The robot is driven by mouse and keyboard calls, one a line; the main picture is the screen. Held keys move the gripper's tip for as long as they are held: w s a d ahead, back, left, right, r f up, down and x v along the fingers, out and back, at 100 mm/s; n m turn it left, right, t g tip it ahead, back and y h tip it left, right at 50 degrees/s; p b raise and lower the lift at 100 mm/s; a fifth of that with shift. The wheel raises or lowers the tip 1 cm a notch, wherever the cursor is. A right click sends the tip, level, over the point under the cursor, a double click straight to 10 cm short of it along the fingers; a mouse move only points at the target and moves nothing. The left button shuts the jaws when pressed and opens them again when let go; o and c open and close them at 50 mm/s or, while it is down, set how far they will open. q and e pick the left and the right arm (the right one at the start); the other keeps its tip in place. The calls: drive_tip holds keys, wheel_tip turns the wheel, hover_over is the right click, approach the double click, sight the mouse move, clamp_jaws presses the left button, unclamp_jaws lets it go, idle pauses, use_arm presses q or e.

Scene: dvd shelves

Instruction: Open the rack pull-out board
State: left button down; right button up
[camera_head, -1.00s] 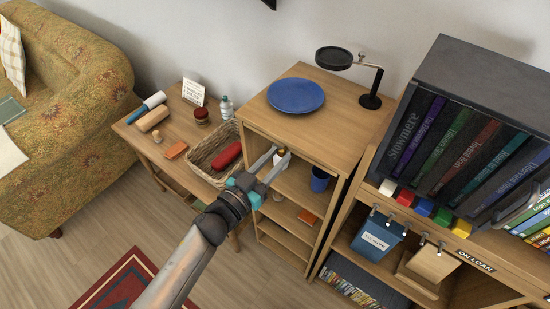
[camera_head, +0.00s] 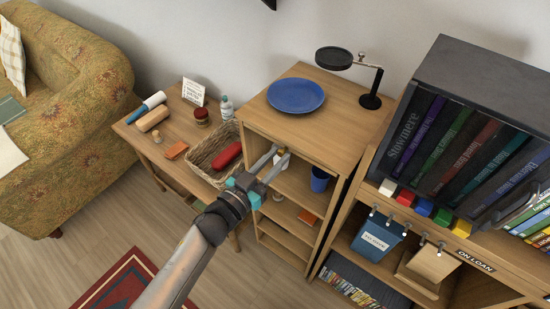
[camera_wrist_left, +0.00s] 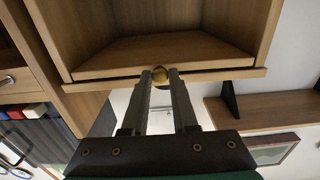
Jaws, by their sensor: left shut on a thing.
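The rack (camera_head: 335,115) is a light wooden open shelf unit in the middle of the head view. Its pull-out board (camera_wrist_left: 215,75) shows in the left wrist view as a thin wooden ledge along the front edge of an open compartment. A round brass-coloured knob (camera_wrist_left: 160,72) is on the board's front edge. My left gripper (camera_head: 278,153) is at the rack's upper front in the head view. In the wrist view its fingertips are shut on the knob, one on each side. How far the board stands out is hard to tell. My right gripper is not seen.
A blue plate (camera_head: 296,95) and a black stand (camera_head: 370,101) are on the rack's top. A wicker basket (camera_head: 207,160) is on the low table to the left. A DVD shelf (camera_head: 440,240) stands close on the right. Open floor (camera_head: 215,285) lies in front.

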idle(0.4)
use_arm(q)
drive_tip(key=shift+s+a, duration=0.3)
drive_tip(key=shift+s, duration=0.15)
drive_tip(key=p+v, duration=0.6)
drive_tip(key=v, duration=1.4)
drive_tip(key=shift+s+a, duration=0.1)
drive_tip(key=c, duration=0.7)
unclamp_jaws()
drive_tip(key=v, duration=1.5)
drive_tip(key=shift+b, duration=0.45)
drive_tip(key=shift+s, duration=0.1)
